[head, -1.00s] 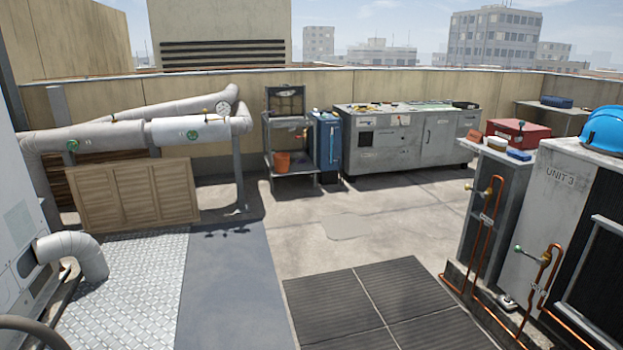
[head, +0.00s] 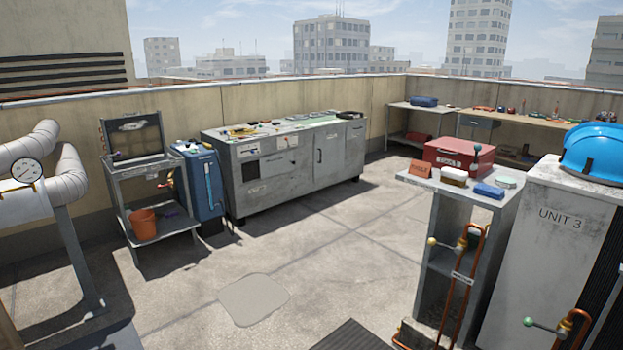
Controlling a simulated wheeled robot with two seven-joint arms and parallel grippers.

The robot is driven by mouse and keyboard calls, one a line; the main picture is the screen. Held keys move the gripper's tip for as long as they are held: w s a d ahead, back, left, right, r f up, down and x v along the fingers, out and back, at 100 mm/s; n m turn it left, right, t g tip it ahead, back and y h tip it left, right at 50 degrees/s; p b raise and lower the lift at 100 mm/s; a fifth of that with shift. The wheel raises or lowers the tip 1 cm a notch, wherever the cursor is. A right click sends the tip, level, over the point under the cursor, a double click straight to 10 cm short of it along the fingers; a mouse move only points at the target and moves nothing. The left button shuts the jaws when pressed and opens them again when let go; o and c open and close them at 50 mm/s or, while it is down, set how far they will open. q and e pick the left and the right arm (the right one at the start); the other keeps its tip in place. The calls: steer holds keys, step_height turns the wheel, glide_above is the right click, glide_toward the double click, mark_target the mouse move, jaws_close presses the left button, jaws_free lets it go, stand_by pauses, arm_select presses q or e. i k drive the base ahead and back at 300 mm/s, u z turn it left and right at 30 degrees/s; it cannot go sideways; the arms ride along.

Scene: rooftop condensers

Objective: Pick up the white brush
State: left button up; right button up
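I cannot make out a white brush for certain at this size. A small brown and whitish block (head: 454,175) lies on top of the narrow grey stand at the right, in front of the red toolbox (head: 459,156). It could be a brush, but its shape is too small to tell. A blue block (head: 488,190) and a pale green round item (head: 506,182) lie beside it. Neither of my grippers is in the head view.
The grey stand (head: 425,240) has copper pipes with valves in front. The UNIT 3 condenser (head: 530,250) with a blue helmet (head: 594,152) stands at right. A grey cabinet (head: 290,175), blue case (head: 200,185) and cart (head: 160,240) stand behind. The middle floor is clear.

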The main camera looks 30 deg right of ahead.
mark_target(449, 175)
steer(key=z, duration=0.7)
steer(key=i, duration=1.75)
steer(key=z, duration=1.2)
